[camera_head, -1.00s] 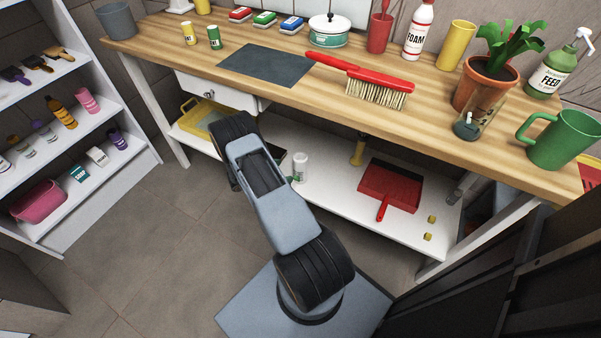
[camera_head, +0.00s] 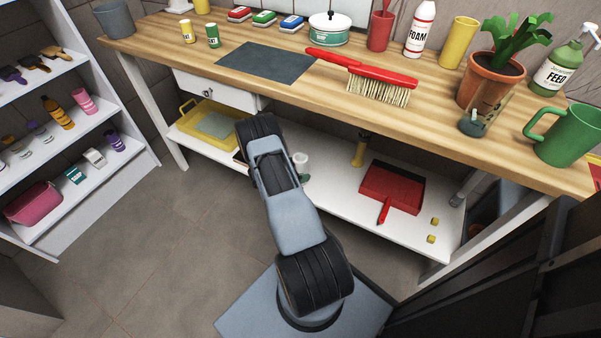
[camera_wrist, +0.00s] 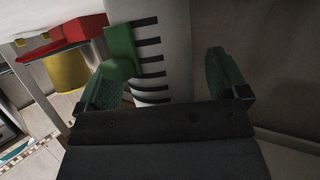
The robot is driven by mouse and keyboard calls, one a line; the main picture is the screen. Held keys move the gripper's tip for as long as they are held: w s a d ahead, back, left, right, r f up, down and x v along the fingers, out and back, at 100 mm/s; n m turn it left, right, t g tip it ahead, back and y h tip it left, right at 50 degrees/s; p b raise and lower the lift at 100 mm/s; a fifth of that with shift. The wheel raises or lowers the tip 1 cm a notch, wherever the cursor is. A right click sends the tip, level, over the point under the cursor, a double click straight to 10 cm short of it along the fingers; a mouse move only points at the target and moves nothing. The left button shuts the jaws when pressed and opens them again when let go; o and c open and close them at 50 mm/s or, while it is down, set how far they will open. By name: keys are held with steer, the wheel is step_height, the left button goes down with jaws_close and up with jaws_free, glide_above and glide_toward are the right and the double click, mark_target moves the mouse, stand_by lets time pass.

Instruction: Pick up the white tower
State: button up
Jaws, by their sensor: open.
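The white tower (camera_head: 302,160) stands on the low shelf under the bench and is mostly hidden behind my arm in the head view. In the wrist view a white upright body with black bars and a green block, which looks like the white tower (camera_wrist: 172,45), fills the space ahead of my gripper (camera_wrist: 165,80). The green-padded fingers are open and stand to its left and right. I cannot tell whether either finger touches it.
On the low shelf, a yellow tray (camera_head: 183,121) lies left, and a yellow cylinder (camera_head: 359,152) and red dustpan (camera_head: 392,187) lie right. The yellow cylinder (camera_wrist: 68,71) also shows in the wrist view. The workbench (camera_head: 200,62) overhangs the shelf. The left floor is clear.

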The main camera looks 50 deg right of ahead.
steer(key=c, duration=1)
steer(key=shift+c, duration=0.2)
